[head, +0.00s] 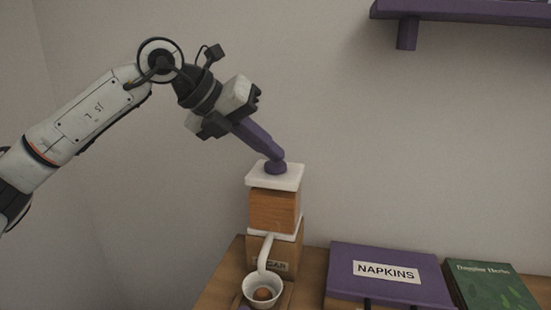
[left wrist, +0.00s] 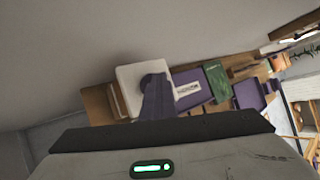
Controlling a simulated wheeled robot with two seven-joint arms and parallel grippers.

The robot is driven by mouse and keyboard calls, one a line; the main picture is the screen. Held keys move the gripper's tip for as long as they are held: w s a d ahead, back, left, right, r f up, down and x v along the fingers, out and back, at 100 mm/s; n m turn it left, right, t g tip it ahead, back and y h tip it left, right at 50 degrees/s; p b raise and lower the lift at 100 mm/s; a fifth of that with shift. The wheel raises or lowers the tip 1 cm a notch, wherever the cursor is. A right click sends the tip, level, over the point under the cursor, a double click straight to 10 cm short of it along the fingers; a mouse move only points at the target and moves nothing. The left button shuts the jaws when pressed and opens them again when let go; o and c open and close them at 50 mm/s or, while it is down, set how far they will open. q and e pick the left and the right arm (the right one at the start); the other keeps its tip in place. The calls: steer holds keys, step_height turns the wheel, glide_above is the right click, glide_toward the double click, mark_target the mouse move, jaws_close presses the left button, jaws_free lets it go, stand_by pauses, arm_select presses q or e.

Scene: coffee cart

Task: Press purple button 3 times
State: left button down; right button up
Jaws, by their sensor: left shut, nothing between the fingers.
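The purple button (head: 275,168) is a round knob on a white square top (head: 290,181) above a wooden block stack. My left gripper (head: 277,155) comes down at a slant from the upper left, with its purple fingers shut and empty. Its tips are at the button, seemingly touching it; I cannot tell whether the button is pushed down. In the left wrist view, the shut fingers (left wrist: 157,104) reach over the white top (left wrist: 128,76) and hide part of the button (left wrist: 151,79). My right gripper is not in view.
A small cup (head: 262,289) stands in front of the stack. A purple NAPKINS box (head: 388,262) and a green book (head: 490,284) lie to the right on the wooden counter. A purple shelf (head: 460,12) hangs at the upper right. Air left of the stack is clear.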

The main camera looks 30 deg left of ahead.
mark_target(269, 165)
arm_select(q)
steer(key=shift+r+p, duration=0.95)
steer(key=shift+r, duration=0.15)
step_height(269, 165, up, 5)
steer(key=p, duration=0.4)
stand_by(2.2)
